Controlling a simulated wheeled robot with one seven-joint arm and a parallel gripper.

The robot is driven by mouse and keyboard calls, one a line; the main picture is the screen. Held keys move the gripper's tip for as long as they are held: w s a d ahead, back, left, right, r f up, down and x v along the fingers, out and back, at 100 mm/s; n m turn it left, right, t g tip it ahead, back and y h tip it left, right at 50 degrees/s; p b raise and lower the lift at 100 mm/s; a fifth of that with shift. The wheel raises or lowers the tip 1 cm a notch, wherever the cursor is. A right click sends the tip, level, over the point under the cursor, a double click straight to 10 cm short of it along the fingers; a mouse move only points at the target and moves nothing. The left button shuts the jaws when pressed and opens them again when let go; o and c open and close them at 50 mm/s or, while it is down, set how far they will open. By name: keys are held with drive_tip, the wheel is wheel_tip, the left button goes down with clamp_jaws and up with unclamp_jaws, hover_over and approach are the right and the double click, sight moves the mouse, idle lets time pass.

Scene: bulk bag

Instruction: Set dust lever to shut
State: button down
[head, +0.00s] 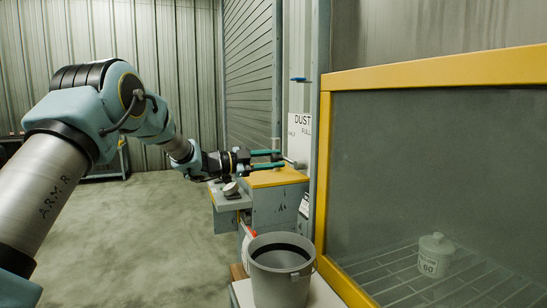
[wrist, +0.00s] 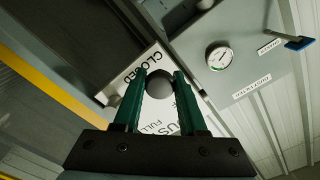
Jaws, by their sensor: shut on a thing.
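The dust lever's dark round knob (wrist: 160,82) sits between my green fingertips in the wrist view. My gripper (wrist: 161,92) is shut on it. In the head view my gripper (head: 268,160) reaches to the right, toward the wall above the yellow-topped cabinet. The white sign (head: 300,122) behind it reads DUST, with HALF and FULL below. In the wrist view the sign (wrist: 134,74) shows CLOSED near the knob and FULL between my fingers. The lever's shaft is mostly hidden, so I cannot tell its exact setting.
A blue-handled lever (head: 299,79) is higher on the wall; a blue handle (wrist: 298,42) and a round gauge (wrist: 220,56) show in the wrist view. A grey bucket (head: 280,273) and yellow-framed glass enclosure (head: 322,180) stand nearer. Floor at left is clear.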

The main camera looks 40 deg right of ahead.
drive_tip(key=shift+f, duration=0.15)
drive_tip(key=shift+c, duration=2.3)
unclamp_jaws()
drive_tip(key=b+v, duration=0.4)
drive_tip(key=v, duration=0.7)
drive_tip(key=shift+d, duration=0.1)
